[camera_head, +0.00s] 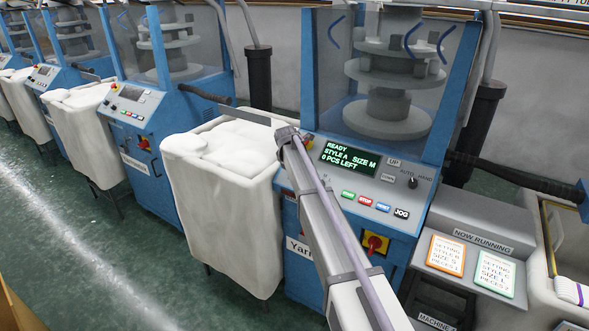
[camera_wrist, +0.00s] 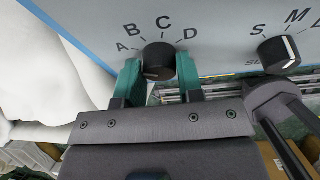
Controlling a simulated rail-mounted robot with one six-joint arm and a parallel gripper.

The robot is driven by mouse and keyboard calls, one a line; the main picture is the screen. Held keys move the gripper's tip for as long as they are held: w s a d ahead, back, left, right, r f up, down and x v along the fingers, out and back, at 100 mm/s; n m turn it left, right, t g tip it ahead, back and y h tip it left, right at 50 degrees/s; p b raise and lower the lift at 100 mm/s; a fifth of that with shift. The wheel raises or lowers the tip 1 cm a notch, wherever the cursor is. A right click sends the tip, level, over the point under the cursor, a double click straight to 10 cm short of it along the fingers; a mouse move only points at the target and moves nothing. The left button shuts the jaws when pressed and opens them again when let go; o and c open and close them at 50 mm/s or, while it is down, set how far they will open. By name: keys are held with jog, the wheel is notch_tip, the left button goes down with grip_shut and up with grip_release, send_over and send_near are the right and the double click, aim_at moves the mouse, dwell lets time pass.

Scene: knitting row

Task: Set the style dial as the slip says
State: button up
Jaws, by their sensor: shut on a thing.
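The style dial, a black knob (camera_wrist: 159,52), stands on the panel with letters A, B, C and D around its upper side. My gripper (camera_wrist: 158,66) has its two green fingers shut on the knob's sides. A pale mark shows low on the knob; I cannot tell which letter it points to. In the head view the display (camera_head: 350,160) reads READY, STYLE A, SIZE M, 0 PCS LEFT. My arm hides the dial there. An orange-edged slip (camera_head: 446,255) seems to read style B, and a green-edged slip (camera_head: 494,274) style C; the small print is blurred.
The size dial (camera_wrist: 279,53) sits right of the style dial. A NOW RUNNING sign (camera_head: 482,238) is above the slips. A white bin (camera_head: 222,215) stands left of my arm. Coloured buttons (camera_head: 366,201) and a red-yellow switch (camera_head: 375,244) are on the machine.

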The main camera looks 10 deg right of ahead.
jog(key=shift+m, duration=0.4)
jog(key=m+t, duration=0.1)
jog(key=m, duration=0.1)
jog(key=shift+s+m+y+b, duration=0.15)
jog(key=shift+m+y+b, duration=0.15)
jog(key=m+t, duration=0.1)
jog(key=m, duration=0.2)
jog(key=shift+f+b, duration=0.1)
jog(key=shift+b, duration=0.25)
jog(key=m+t, duration=0.1)
jog(key=m, duration=0.2)
jog(key=shift+s+m+b, duration=0.1)
jog(key=shift+m+b, duration=0.3)
jog(key=m+b, duration=0.1)
jog(key=m, duration=0.2)
jog(key=shift+f+m+t, duration=0.1)
jog(key=shift+m+t, duration=0.2)
jog(key=shift+t, duration=0.1)
jog(key=m+h+b, duration=0.1)
jog(key=m, duration=0.3)
jog(key=shift+a+t, duration=0.1)
jog(key=shift+t, duration=0.3)
jog(key=m, duration=0.2)
jog(key=m+h+b, duration=0.1)
jog(key=m, duration=0.2)
jog(key=shift+t+h, duration=0.3)
jog(key=shift+m, duration=0.4)
